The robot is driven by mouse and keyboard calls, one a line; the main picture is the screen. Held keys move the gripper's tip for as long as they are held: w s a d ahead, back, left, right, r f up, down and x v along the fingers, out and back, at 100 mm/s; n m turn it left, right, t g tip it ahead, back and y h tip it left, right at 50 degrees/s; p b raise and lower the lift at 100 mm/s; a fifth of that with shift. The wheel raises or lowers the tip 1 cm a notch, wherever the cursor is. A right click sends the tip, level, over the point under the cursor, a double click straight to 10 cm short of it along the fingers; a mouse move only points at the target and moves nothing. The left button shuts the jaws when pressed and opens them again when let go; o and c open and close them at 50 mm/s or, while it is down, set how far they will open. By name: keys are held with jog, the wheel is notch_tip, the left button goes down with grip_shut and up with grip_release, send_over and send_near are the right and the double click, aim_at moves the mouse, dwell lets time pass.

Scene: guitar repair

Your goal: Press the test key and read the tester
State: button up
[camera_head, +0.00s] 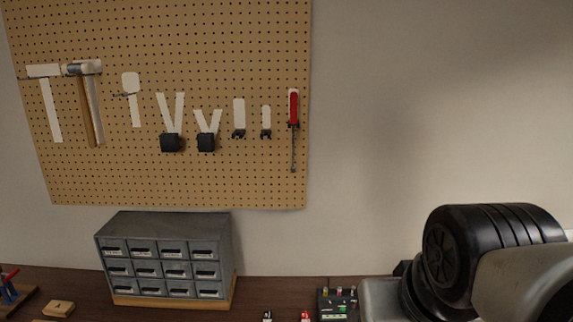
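A dark, box-like device (338,304) with small red, yellow and green parts on it stands at the bottom edge of the view, left of my arm. It may be the tester, but it is cut off by the frame edge and I cannot make out a key or any reading. My arm's thick black and grey links fill the lower right. My gripper is not in view.
A grey drawer cabinet (166,262) stands on the dark workbench (268,290) at the left. A small red object (305,316) and a dark one (267,317) sit at the bottom edge. A pegboard (230,60) above holds a hammer (86,100) and a red-handled screwdriver (293,112).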

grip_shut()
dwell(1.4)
